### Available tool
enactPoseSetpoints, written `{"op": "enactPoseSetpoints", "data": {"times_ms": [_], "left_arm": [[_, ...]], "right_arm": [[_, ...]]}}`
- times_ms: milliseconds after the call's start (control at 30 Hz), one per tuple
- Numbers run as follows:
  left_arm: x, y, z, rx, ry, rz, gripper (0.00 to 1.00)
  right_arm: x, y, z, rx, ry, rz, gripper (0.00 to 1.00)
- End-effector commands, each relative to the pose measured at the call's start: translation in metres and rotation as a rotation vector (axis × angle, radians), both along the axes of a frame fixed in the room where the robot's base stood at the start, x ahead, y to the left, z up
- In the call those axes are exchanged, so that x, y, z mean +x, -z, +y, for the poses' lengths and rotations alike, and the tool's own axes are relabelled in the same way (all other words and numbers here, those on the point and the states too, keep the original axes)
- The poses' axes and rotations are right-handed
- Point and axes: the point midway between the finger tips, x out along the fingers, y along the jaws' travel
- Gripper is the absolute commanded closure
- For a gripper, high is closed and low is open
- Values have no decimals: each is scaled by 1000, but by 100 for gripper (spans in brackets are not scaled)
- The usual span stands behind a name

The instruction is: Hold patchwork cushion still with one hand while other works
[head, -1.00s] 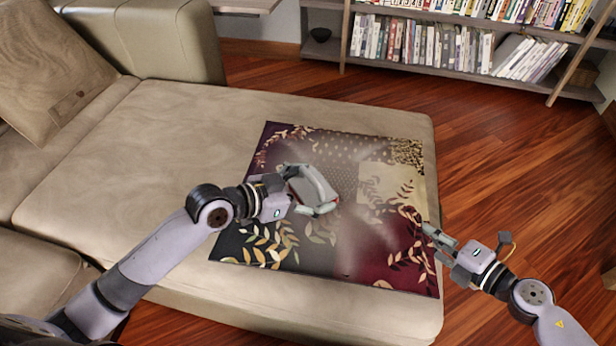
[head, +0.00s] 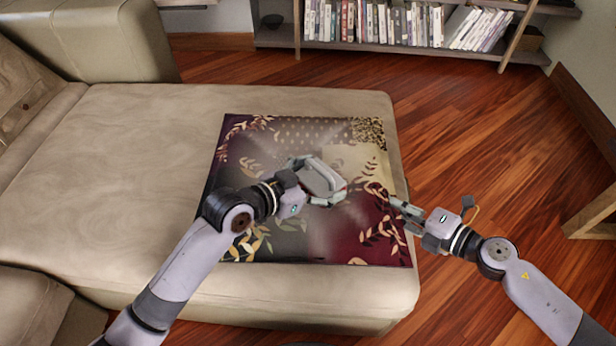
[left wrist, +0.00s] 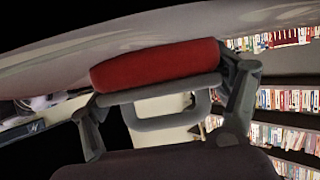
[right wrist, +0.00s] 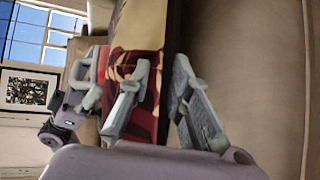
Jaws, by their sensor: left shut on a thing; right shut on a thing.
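The patchwork cushion (head: 290,248) lies flat on the beige sofa, with dark, maroon and pale patches and gold leaf prints. Hazy lighter patches show on it. My left gripper (head: 308,185) is shut on a grey tool with a handle (head: 324,178), held over the cushion's middle; I cannot tell if it touches. In the left wrist view the tool shows a red part (left wrist: 155,66). My right gripper (head: 398,206) is shut on the cushion's right edge. In the right wrist view its fingers (right wrist: 160,100) stand on either side of that edge (right wrist: 168,60).
The sofa seat (head: 110,170) is clear left of the cushion. Wooden floor (head: 460,140) lies open to the right. A bookshelf (head: 400,45) stands at the back, and a wooden piece of furniture (head: 592,215) at the right edge.

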Motion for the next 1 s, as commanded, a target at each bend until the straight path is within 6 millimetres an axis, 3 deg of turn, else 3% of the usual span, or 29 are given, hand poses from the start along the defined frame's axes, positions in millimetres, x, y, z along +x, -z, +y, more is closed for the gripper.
{"op": "enactPoseSetpoints", "data": {"times_ms": [167, 1000], "left_arm": [[0, 4, -12, -3, 0, 6, 46], [-4, -2, 60, 4, -1, 3, 46]], "right_arm": [[-1, 1, 0, 2, 0, 4, 100], [0, 1, -1, 1, 2, 4, 100]]}}
